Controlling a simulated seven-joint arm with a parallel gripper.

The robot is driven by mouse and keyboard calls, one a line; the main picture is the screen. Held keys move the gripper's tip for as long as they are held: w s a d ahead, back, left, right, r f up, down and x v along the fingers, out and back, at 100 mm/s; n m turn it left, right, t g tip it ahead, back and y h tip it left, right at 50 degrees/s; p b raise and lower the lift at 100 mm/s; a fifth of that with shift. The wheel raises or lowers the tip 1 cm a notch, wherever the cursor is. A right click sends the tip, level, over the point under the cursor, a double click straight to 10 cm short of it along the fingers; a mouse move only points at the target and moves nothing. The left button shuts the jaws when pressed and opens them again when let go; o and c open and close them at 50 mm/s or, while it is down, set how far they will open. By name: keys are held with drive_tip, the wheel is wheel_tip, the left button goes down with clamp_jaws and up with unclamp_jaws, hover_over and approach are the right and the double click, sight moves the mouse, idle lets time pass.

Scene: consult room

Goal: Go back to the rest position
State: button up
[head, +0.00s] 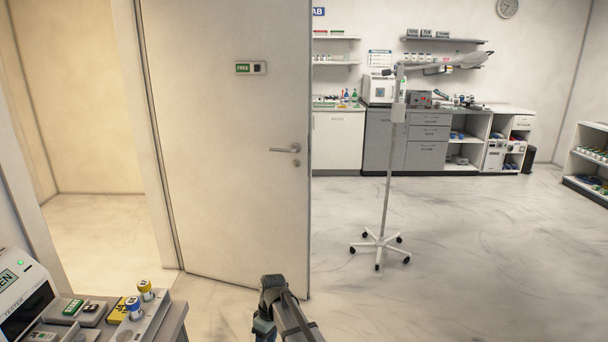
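A dark grey part of my arm (283,310) rises from the bottom edge in the head view, just right of the bench at lower left. It is in front of the lower edge of the door. My gripper's fingers do not show, so I cannot see whether they hold anything.
A bench (172,322) at lower left bears a tester (22,298) and vials with yellow and blue caps (146,290). A half-open door (225,140) stands behind my arm. A wheeled pole stand (386,200) is at centre right, with clear floor (480,270) around it. Counters (337,142) line the back wall.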

drive_tip(key=s+d+f+m+g+h, duration=0.15)
drive_tip(key=s+d+f+m, duration=0.45)
drive_tip(key=s+d+f, duration=1.3)
drive_tip(key=s+d+f+m+g, duration=0.1)
drive_tip(key=s+d+f+m, duration=0.2)
drive_tip(key=s, duration=0.8)
drive_tip(key=s+d+f+m+g, duration=0.2)
drive_tip(key=s+d+f, duration=0.4)
drive_tip(key=s, duration=0.5)
drive_tip(key=shift+s+d+m, duration=0.25)
drive_tip(key=shift+d+m, duration=0.1)
drive_tip(key=shift+m, duration=0.15)
